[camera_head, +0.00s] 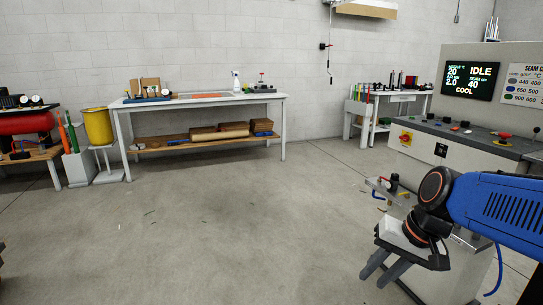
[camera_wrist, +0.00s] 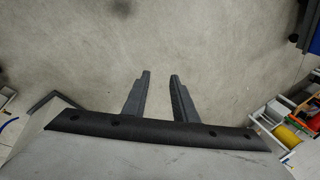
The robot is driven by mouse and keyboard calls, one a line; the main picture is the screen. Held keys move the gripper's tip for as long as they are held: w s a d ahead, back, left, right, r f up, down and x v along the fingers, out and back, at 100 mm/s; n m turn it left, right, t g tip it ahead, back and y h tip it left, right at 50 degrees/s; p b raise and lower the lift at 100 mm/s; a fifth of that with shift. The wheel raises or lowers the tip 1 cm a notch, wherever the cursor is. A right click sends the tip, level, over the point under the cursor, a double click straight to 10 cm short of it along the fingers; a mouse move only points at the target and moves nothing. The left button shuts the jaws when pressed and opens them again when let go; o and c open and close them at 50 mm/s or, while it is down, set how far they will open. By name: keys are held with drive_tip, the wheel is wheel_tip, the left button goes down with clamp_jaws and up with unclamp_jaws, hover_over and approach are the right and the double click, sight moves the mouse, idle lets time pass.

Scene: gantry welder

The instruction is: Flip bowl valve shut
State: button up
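My gripper (camera_head: 372,277) is at the lower right in the head view, pointing down to the left over bare floor. In the wrist view my gripper (camera_wrist: 160,74) shows two dark fingers with a gap between them and nothing held. I cannot surely pick out the bowl valve. A yellow bowl-like bucket (camera_head: 98,126) stands on a white stand at the far left; no valve handle is clear on it. A small dark and red fitting (camera_head: 325,46) with a hanging line is on the back wall. My gripper is far from both.
A control console (camera_head: 440,142) with an IDLE screen (camera_head: 470,81) stands at the right, close behind my arm. A workbench (camera_head: 205,101) is at the back wall, and a smaller table (camera_head: 402,97) with tools is right of it. The middle floor is clear.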

drive_tip(key=s+d+f+n+t+h, duration=0.1)
drive_tip(key=s+d+n+t+h, duration=0.1)
drive_tip(key=s+d, duration=0.3)
drive_tip(key=shift+s+f+n+h, duration=0.4)
drive_tip(key=shift+s+n+h, duration=0.35)
drive_tip(key=shift+s, duration=1.45)
